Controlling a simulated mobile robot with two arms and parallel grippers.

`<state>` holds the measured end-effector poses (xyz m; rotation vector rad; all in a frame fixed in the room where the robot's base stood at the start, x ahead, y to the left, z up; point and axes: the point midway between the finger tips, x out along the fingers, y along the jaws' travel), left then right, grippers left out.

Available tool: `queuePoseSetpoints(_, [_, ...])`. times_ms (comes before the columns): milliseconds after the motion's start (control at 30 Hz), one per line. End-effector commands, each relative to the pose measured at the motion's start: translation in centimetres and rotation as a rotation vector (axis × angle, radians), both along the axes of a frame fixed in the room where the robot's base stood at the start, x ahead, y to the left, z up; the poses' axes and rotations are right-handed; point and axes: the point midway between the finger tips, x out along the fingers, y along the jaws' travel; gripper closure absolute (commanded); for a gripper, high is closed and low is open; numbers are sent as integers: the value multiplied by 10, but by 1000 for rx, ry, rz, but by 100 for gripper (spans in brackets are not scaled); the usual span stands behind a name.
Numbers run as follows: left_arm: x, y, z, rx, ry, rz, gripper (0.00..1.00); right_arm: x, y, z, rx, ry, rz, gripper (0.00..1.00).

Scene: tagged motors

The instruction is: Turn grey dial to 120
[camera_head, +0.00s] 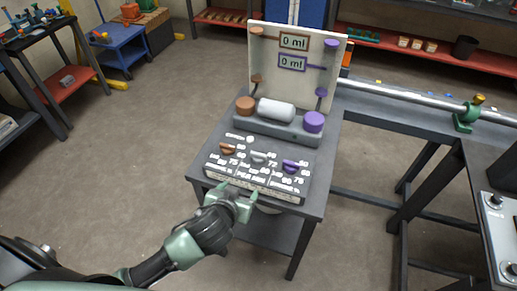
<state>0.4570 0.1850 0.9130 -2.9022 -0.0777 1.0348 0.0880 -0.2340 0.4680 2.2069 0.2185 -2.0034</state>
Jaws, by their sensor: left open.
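The grey dial (258,157) is the middle one of three on a sloped, labelled panel (240,183) on a small dark table. Its pointer is too small to read. A brown dial (227,149) is to its left and a purple dial (292,166) to its right. My left gripper (238,189) is at the panel's front edge, below the grey dial in the picture. It is open, with nothing seen between its fingers. I cannot tell whether it touches the panel. My right gripper is not in view.
Behind the dials, a grey base holds a light cylinder (276,110) between brown and purple knobs. An upright board (290,75) shows two "0 ml" displays. A bench with a metal rod (400,93) stands to the right. The floor (150,130) on the left is clear.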

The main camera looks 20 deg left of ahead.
Motion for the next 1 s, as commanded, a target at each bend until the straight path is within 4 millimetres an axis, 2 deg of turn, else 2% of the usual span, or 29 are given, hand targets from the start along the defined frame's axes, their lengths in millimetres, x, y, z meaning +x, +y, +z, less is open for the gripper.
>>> queuePoseSetpoints(33, [12,-1,7,1,-47,-6,29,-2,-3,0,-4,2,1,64])
queuePoseSetpoints(200, [43,-6,25,-29,-183,-30,29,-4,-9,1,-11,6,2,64])
queuePoseSetpoints(433, [67,-11,37,-65,-287,-70,29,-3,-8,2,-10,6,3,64])
queuePoseSetpoints(567, [78,-12,35,-71,-296,-73,29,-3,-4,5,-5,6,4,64])
queuePoseSetpoints(800, [112,-13,22,-71,-295,-72,29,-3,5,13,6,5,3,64])
queuePoseSetpoints(1000, [132,-14,12,-71,-293,-71,29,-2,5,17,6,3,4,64])
